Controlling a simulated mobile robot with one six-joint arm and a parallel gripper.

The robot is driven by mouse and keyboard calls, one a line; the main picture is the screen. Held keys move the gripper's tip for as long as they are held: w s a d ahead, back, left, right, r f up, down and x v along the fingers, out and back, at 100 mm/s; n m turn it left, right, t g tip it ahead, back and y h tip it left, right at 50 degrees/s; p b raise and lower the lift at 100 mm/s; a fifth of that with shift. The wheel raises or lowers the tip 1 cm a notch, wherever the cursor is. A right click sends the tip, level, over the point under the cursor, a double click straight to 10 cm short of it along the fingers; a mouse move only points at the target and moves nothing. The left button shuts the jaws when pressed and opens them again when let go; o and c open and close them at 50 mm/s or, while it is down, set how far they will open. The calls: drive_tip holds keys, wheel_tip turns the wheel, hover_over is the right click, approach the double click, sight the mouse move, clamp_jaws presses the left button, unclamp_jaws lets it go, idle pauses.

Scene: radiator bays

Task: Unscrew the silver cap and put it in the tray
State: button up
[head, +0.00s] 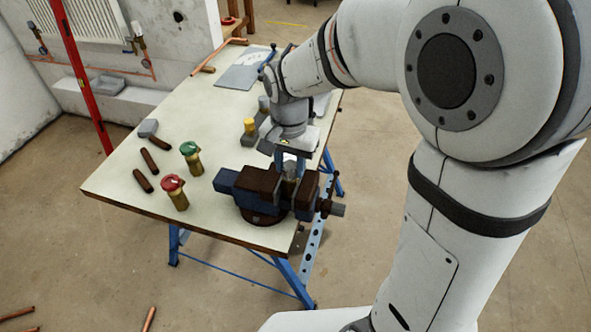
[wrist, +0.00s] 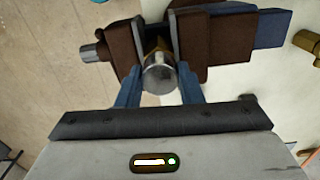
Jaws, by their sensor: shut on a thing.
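The silver cap (wrist: 160,76) sits on a brass body (wrist: 157,45) between the jaws of the vise (wrist: 215,38). My gripper (wrist: 160,82) is shut on the cap, one blue finger on each side. In the head view my gripper (head: 291,158) points down over the blue and brown vise (head: 230,184) at the table's near right corner. There the cap is mostly hidden by the gripper and the vise.
A red-topped valve (head: 173,188) and a green-topped valve (head: 190,155) stand left of the vise on the table (head: 130,190). A yellow-topped part (head: 250,126) stands behind the vise. The table's middle is clear.

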drive_tip(key=n, duration=0.9)
drive_tip(key=o, duration=1)
drive_tip(key=shift+c, duration=0.2)
